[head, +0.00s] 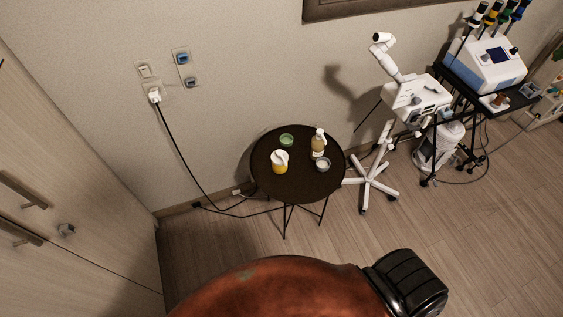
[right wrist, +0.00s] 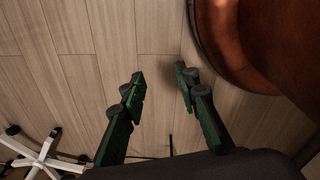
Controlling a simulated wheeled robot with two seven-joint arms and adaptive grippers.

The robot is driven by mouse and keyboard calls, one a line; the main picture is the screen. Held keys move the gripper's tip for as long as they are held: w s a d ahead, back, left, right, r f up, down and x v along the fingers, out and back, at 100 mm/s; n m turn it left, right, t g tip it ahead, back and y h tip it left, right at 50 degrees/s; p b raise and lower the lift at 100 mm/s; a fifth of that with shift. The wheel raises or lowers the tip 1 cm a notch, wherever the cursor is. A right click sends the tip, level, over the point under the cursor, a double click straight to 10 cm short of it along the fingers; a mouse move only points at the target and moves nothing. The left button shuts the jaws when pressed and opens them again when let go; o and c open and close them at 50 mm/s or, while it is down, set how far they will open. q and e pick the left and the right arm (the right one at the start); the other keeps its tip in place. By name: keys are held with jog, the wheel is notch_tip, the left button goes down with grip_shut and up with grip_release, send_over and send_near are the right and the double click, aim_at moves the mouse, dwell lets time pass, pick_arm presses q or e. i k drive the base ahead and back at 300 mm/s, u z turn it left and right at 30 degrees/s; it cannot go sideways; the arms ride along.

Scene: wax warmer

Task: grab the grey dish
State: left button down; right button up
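A small round grey dish (head: 322,165) sits near the right edge of a round dark table (head: 300,190) in the head view. A bottle with a white top (head: 318,145) stands just behind it on the table. My right gripper (right wrist: 160,76) is open, with its green fingers apart and only bare floor between them in the right wrist view. The dish does not show in the right wrist view. Neither gripper shows in the head view, and my left gripper is out of sight.
A yellow and white container (head: 279,162) and a green dish (head: 287,140) share the table. A reddish-brown rounded piece of furniture (head: 280,290) fills the front; a similar surface shows in the right wrist view (right wrist: 235,45). A white wheeled stand (head: 372,180) is right of the table.

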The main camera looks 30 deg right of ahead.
aim_at(323, 164)
jog(key=u, duration=0.1)
jog(key=i, duration=1.35)
jog(key=z, duration=0.75)
